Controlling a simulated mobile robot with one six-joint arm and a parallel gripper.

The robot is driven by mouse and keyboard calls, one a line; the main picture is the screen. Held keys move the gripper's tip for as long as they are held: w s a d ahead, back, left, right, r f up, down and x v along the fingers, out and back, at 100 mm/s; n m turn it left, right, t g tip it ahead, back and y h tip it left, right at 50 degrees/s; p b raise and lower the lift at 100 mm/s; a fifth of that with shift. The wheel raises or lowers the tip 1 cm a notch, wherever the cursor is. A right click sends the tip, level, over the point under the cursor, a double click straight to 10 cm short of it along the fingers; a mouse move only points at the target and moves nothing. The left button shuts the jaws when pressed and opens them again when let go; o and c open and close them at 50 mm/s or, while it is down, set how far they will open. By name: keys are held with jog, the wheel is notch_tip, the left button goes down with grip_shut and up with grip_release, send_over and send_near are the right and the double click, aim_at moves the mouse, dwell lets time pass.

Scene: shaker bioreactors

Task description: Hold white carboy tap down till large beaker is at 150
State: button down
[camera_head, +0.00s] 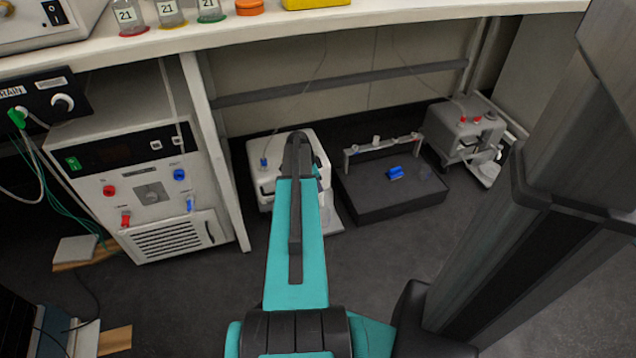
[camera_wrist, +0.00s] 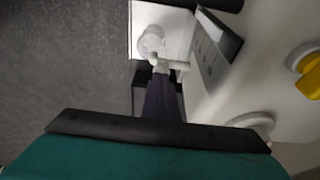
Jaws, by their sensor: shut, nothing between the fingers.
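The white carboy (camera_head: 265,180) stands on the floor under the bench, partly hidden behind my arm in the head view. Its white wall (camera_wrist: 235,85) fills the right of the wrist view. The small white tap (camera_wrist: 172,65) sticks out from that wall. My gripper (camera_wrist: 162,78) is shut with nothing between its fingers; its tips are at the tap and seem to touch it. A clear, round vessel (camera_wrist: 151,40), likely the large beaker, is just beyond the tap on a pale plate (camera_wrist: 140,15). Its scale and liquid level cannot be read.
A low black platform (camera_head: 385,200) holding a blue item (camera_head: 396,173) is right of the white carboy. A grey carboy (camera_head: 462,125) stands farther right. A white control unit (camera_head: 145,190) is at left. The bench edge (camera_head: 300,33) runs overhead.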

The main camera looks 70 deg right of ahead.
jog(key=shift+f, duration=0.4)
jog(key=shift+a+x, duration=0.2)
jog(key=shift+x, duration=0.9)
jog(key=shift+w+f, duration=0.2)
jog(key=shift+w, duration=0.05)
dwell(2.5)
jog(key=shift+r, duration=0.15)
jog(key=s+d+p+v, duration=0.1)
jog(key=p+v, duration=0.4)
jog(key=v, duration=0.9)
jog(key=shift+r+p, duration=0.3)
jog(key=shift+r, duration=0.15)
jog(key=shift+a, duration=0.1)
